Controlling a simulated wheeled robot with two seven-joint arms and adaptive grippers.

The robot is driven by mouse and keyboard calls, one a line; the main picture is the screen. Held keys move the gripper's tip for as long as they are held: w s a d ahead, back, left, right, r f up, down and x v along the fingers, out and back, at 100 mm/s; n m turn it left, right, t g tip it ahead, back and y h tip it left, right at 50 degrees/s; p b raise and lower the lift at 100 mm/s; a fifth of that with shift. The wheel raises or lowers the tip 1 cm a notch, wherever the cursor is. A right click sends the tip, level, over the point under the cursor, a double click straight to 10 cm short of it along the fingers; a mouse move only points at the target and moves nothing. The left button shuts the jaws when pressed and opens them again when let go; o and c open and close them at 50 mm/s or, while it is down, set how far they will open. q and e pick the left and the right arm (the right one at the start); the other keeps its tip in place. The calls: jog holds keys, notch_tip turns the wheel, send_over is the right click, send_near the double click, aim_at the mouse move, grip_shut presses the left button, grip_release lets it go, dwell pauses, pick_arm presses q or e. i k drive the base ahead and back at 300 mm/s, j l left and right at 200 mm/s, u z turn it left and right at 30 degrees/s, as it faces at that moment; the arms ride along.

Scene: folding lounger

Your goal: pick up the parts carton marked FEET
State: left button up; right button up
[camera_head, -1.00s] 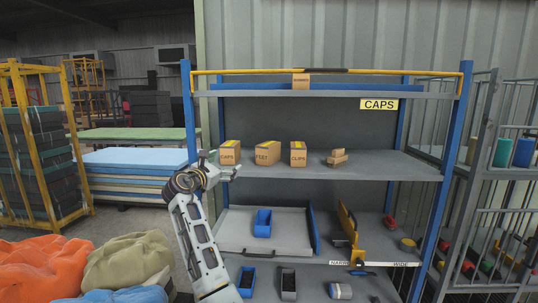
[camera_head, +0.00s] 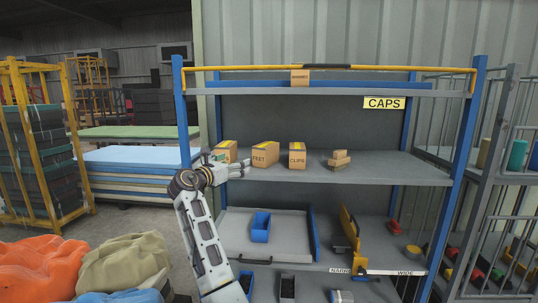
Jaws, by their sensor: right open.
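The carton marked FEET (camera_head: 265,155) is a brown box with a yellow strip on top. It stands upright on the middle shelf (camera_head: 385,168), between the CAPS carton (camera_head: 226,148) and the CLIPS carton (camera_head: 297,156). My right gripper (camera_head: 241,164) is at the shelf's front edge, in front of the CAPS carton and just left of the FEET carton. It is open and empty, and it hides the lower part of the CAPS carton. Whether a finger touches a carton cannot be told. My left gripper is not in view.
A CAPS sign (camera_head: 384,103) hangs from the top shelf, which holds another carton (camera_head: 300,78). A blue rack post (camera_head: 181,110) stands left of my gripper. A blue bin (camera_head: 261,227) is below.

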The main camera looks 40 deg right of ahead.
aim_at(266, 154)
jog(key=i+l, duration=0.1)
jog(key=l, duration=0.35)
jog(key=i+l, duration=0.15)
jog(key=l, duration=0.3)
jog(key=i+l, duration=0.1)
jog(key=l, duration=0.35)
